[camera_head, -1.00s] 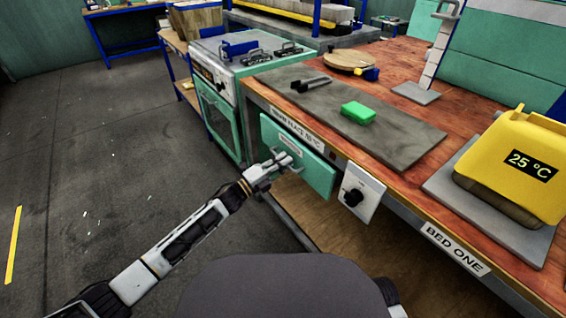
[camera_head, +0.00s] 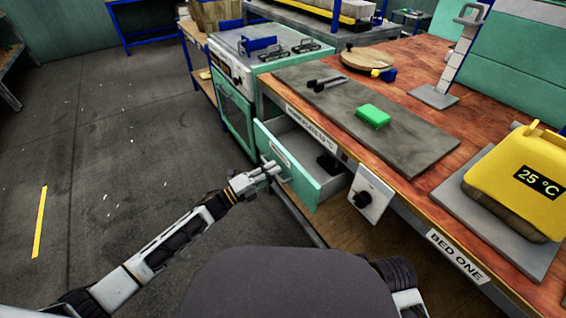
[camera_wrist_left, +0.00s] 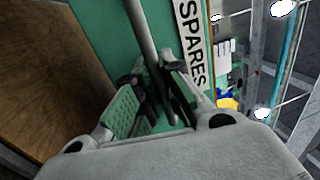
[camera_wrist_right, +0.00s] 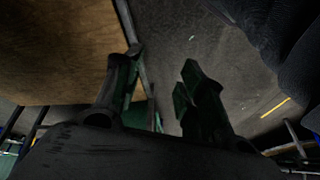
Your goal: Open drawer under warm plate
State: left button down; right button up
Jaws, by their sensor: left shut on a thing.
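The green drawer (camera_head: 296,167) under the grey warm plate (camera_head: 405,143) stands partly open, and its grey inside shows with a dark object in it. My left gripper (camera_head: 272,174) is at the drawer's front. In the left wrist view, the left gripper (camera_wrist_left: 160,95) is shut on the metal bar handle (camera_wrist_left: 148,40), beside a SPARES label (camera_wrist_left: 190,45) on the green front. My right gripper (camera_wrist_right: 158,85) is open and empty in the right wrist view, with floor and a wooden board beyond it.
A green block (camera_head: 373,115) lies on the warm plate. A knob box (camera_head: 366,193) sits right of the drawer. A green stove (camera_head: 236,105) stands to the left. A yellow 25 °C container (camera_head: 515,180) is on the bench at right. The floor (camera_head: 110,150) at left is clear.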

pick_arm(q)
jog(key=r+p+v, duration=0.2)
jog(key=p+v, duration=0.1)
jog(key=v, duration=0.9)
jog(key=shift+s, duration=0.2)
pick_arm(e)
jog(key=shift+d+f+g+h, duration=0.2)
jog(key=shift+d+f+g, duration=0.15)
jog(key=shift+f, duration=0.15)
jog(key=shift+d+f+g+h, duration=0.2)
jog(key=shift+d+f+g, duration=0.1)
jog(key=shift+f, duration=0.2)
pick_arm(q)
jog(key=shift+a+r, duration=0.1)
pick_arm(e)
jog(key=shift+s+f, duration=0.1)
pick_arm(q)
jog(key=c, duration=1.7)
grip_release()
jog(key=shift+o, duration=0.9)
pick_arm(e)
jog(key=shift+r, duration=0.2)
pick_arm(q)
jog(key=v, duration=1.2)
pick_arm(e)
jog(key=shift+f, duration=0.1)
